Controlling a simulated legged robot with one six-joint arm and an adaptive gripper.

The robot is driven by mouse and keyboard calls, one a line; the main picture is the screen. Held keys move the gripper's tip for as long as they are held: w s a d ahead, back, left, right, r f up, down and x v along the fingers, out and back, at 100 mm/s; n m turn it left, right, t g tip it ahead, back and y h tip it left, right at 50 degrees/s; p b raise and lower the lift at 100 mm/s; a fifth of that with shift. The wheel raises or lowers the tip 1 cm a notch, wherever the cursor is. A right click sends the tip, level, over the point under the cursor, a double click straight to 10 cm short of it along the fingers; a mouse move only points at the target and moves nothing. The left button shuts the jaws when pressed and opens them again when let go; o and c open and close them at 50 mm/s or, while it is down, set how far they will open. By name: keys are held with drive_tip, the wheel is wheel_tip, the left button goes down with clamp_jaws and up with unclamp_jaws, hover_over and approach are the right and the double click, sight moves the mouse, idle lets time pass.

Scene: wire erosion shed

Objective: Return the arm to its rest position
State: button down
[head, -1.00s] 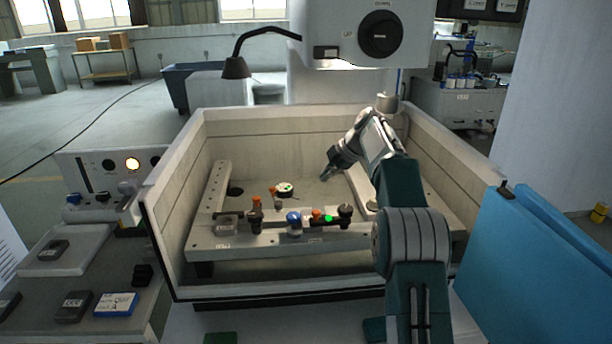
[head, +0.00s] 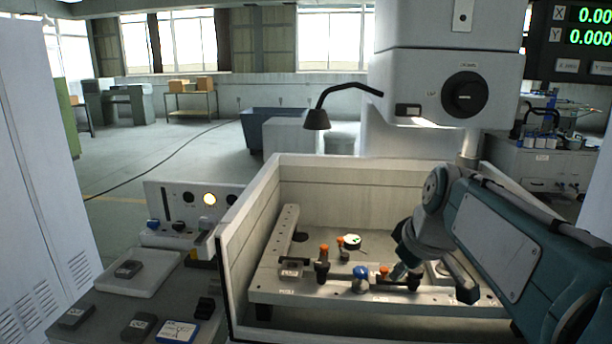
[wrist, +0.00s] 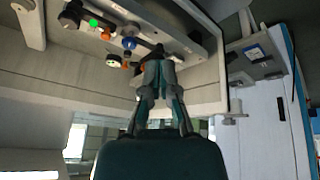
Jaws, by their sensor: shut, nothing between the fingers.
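My arm (head: 500,240) reaches in from the right over the machine's work tank (head: 262,200) in the head view. My gripper (head: 399,272) points down and left, above the front bar of the fixture frame (head: 330,293), and looks empty. Whether it touches anything there I cannot tell. In the wrist view the two fingers of my gripper (wrist: 158,62) are together at the tips with nothing between them. Part of the frame, with a blue knob (wrist: 129,42) and a green spot (wrist: 93,22), shows beyond them.
The machine head (head: 440,90) hangs above the tank, with a black lamp (head: 317,118) on its left. A blue knob (head: 361,280) and orange-topped clamps (head: 323,262) stand on the frame. A side bench (head: 110,310) is at left. Open floor lies behind it.

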drive_tip(key=s+f+m+h, duration=0.1)
drive_tip(key=s+f+m, duration=0.2)
drive_tip(key=s, duration=0.6)
drive_tip(key=s+f+m+t, duration=0.1)
drive_tip(key=s+f+m, duration=0.3)
drive_tip(key=s, duration=0.6)
wheel_tip(320, 180, down, 2)
drive_tip(key=shift+a+f+h, duration=0.25)
drive_tip(key=shift+h, duration=0.15)
